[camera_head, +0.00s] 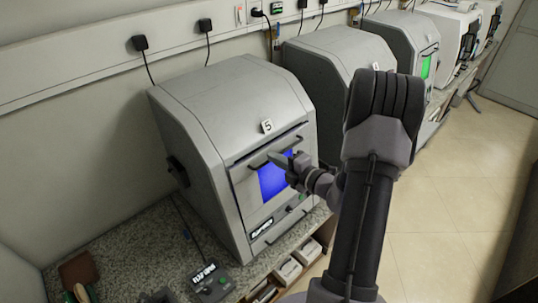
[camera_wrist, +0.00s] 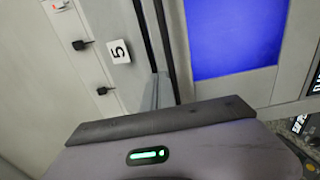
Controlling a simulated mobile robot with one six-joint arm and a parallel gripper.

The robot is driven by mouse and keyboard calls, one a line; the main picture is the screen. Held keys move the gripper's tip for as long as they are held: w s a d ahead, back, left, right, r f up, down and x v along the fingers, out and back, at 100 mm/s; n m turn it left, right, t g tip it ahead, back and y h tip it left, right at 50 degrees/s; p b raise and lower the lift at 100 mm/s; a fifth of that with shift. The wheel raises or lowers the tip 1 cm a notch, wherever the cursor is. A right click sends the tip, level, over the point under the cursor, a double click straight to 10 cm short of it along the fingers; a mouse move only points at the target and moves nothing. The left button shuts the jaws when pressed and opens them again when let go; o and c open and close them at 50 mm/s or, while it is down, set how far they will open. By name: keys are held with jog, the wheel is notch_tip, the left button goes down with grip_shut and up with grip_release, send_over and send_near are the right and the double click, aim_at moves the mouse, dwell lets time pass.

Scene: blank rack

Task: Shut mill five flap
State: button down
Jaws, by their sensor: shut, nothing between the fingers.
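Mill five (camera_head: 215,110) is a grey box-shaped machine on the bench, with a white label "5" (camera_head: 267,126) above its front flap (camera_head: 248,190). The flap has a blue window (camera_head: 274,182) and a dark bar handle (camera_head: 289,146) near its top edge. It stands nearly flush with the front; a dark gap shows along its top, and I cannot tell if it is fully shut. My gripper (camera_head: 276,158) is shut and empty, at the upper part of the flap beside the handle; contact is unclear. The wrist view shows the label (camera_wrist: 118,51) and the blue window (camera_wrist: 235,38) close by.
More grey mills (camera_head: 335,65) stand in a row to the right along the wall. A small control box (camera_head: 212,283) sits on the bench in front of mill five. White trays (camera_head: 288,270) are below the bench edge. The tiled floor (camera_head: 445,200) at right is clear.

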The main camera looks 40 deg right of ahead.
aim_at(263, 151)
jog(key=shift+w+a+f, duration=0.1)
jog(key=shift+w, duration=0.55)
jog(key=shift+w+a+f, duration=0.1)
jog(key=shift+w, duration=0.5)
jog(key=shift+d, duration=0.1)
jog(key=shift+w+p, duration=0.35)
jog(key=shift+w, duration=0.4)
jog(key=shift+w+r, duration=0.1)
jog(key=shift+r, duration=0.1)
